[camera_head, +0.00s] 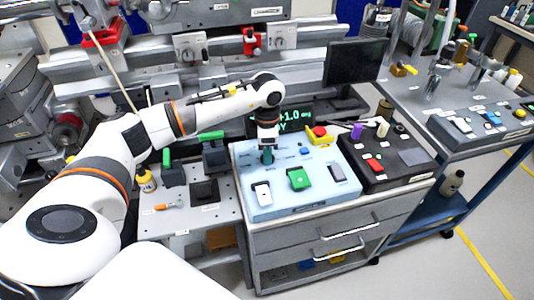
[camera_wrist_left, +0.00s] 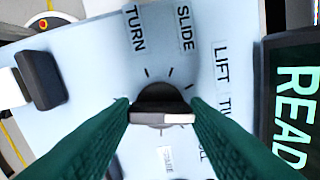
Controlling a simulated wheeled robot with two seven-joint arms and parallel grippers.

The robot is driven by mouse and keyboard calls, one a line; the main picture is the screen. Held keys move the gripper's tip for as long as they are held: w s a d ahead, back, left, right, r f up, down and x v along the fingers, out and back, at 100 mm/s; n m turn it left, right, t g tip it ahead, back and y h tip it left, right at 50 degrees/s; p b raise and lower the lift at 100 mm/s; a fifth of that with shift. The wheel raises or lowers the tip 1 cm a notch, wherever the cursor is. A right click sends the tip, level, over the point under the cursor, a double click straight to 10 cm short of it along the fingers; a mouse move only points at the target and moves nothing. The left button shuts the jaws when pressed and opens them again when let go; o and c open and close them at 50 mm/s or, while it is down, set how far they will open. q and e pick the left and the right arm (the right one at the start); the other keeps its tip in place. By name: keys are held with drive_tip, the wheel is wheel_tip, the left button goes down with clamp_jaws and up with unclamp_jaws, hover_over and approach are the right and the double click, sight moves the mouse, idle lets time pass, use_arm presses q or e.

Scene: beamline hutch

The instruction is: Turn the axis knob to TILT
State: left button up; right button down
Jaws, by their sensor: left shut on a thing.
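The axis knob (camera_wrist_left: 160,96) is dark and round with a pale-faced grip bar, seen in the left wrist view. Tick marks and the labels TURN, SLIDE, LIFT and a partly covered one starting "TI" surround it. I cannot tell which label it points at. My left gripper (camera_head: 267,156) reaches down onto the light blue control panel (camera_head: 280,207) and hides the knob in the head view. Its green fingers (camera_wrist_left: 162,116) are shut on the knob's bar from both sides in the wrist view. My right gripper is not in view.
The panel also carries a green block (camera_head: 299,179), a white switch (camera_head: 262,193), a grey switch (camera_head: 337,173) and a red button on yellow (camera_head: 320,132). A dark panel (camera_head: 388,158) adjoins at right.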

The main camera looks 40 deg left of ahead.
use_arm(q)
drive_tip(key=shift+m, duration=0.6)
drive_tip(key=shift+r+b, duration=0.1)
drive_tip(key=shift+b, duration=0.2)
drive_tip(key=shift+w, duration=0.1)
drive_tip(key=o, duration=1)
wheel_tip(320, 180, up, 12)
drive_tip(key=shift+b, duration=0.6)
